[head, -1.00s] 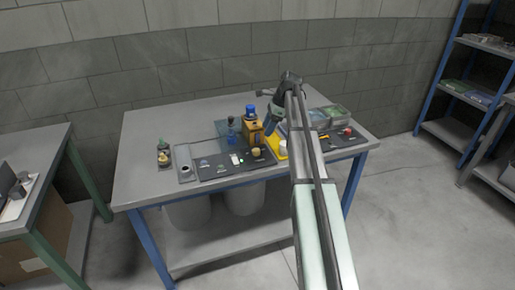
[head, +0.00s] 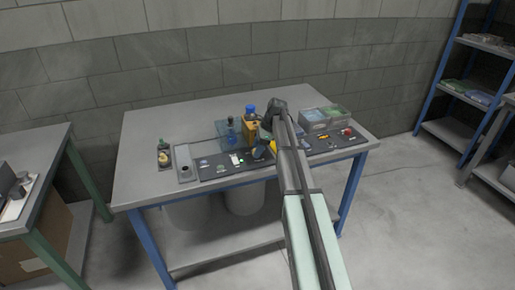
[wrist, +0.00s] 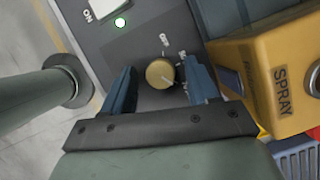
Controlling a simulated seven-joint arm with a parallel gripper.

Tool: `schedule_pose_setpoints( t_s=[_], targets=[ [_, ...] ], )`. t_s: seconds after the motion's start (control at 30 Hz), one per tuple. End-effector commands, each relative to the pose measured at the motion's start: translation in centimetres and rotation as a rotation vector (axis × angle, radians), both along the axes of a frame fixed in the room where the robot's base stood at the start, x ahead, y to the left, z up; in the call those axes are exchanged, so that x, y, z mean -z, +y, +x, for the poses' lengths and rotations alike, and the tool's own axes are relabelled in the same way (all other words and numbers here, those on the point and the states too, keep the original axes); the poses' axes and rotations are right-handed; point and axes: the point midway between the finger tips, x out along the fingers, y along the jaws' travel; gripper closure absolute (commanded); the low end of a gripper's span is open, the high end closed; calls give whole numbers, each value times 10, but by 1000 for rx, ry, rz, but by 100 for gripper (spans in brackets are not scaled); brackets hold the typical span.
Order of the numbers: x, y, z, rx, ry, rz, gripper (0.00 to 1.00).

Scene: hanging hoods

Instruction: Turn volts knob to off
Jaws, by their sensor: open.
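The volts knob (wrist: 160,73) is a round brass-coloured dial on a dark panel (wrist: 136,38). A label reading OFF is just above it in the wrist view, and a pale pointer mark seems to face its lower right. My gripper (wrist: 161,68) is open, with one blue finger on each side of the knob. The right finger looks very close to the knob and there is a gap on the left; I cannot tell whether it touches. In the head view my gripper (head: 261,152) is over the panel (head: 214,170) and hides the knob.
A yellow box marked SPRAY (wrist: 278,82) stands close to the right finger. A white switch (wrist: 78,8) marked ON and a lit green lamp (wrist: 120,22) are on the panel. The table's left rear (head: 150,125) is clear.

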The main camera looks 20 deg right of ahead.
Motion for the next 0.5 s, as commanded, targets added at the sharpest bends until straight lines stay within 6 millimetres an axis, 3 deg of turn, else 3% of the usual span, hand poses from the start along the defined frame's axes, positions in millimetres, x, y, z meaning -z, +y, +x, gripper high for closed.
schedule_pose_setpoints(
  t_s=[0.17,0.5],
  targets=[
    [0,0,0,0,0,0,43],
    [0,0,0,0,0,0,75]
  ],
)
